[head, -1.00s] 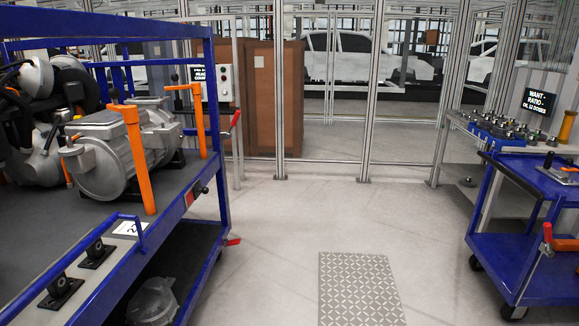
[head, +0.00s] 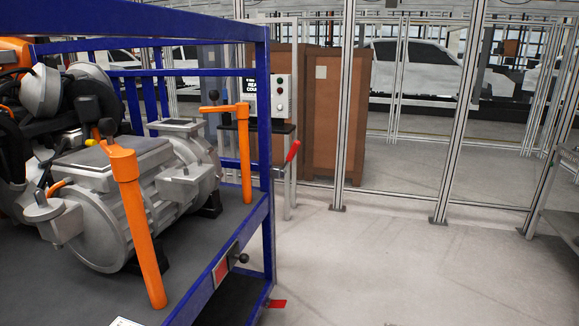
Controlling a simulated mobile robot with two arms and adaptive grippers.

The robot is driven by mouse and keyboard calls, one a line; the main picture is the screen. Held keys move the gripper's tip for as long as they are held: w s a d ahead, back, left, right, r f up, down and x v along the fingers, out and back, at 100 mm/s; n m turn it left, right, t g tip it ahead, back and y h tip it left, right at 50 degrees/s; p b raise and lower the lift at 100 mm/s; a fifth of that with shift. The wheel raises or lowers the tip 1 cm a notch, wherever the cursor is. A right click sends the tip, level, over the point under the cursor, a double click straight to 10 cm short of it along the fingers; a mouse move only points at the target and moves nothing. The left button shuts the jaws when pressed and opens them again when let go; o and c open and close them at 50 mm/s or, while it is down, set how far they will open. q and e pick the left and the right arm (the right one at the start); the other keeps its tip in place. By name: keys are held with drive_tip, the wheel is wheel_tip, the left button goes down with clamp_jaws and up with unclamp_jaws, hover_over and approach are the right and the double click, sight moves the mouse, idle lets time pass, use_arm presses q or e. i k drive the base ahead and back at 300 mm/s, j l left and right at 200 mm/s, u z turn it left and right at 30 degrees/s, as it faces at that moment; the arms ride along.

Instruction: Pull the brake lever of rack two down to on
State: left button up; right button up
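The blue-framed rack (head: 262,150) fills the left of the head view. On its side rail, near the far end, is a small plate (head: 221,271) with a red patch. A short lever with a black ball knob (head: 243,258) sticks out to the right from it. This looks like the brake lever; any on or off lettering is too small to read. A red-handled lever (head: 292,151) stands tilted up behind the rack's far end. A red tab (head: 278,303) shows low by the rack's post. Neither gripper is in view.
A grey metal motor unit (head: 110,205) with orange posts (head: 137,230) sits on the rack. Behind are a control box (head: 280,97), a brown cabinet (head: 335,115) and fence posts (head: 343,120). The floor (head: 400,265) to the right is clear. A bench edge (head: 562,220) shows far right.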

sight(296, 144)
drive_tip(key=i, duration=0.3)
drive_tip(key=i+l, duration=0.3)
drive_tip(key=i, duration=0.2)
drive_tip(key=i+l, duration=0.3)
drive_tip(key=i, duration=0.2)
drive_tip(key=i+l+u, duration=0.1)
drive_tip(key=i+l, duration=0.15)
drive_tip(key=i, duration=0.2)
drive_tip(key=i+l, duration=0.35)
drive_tip(key=i, duration=0.15)
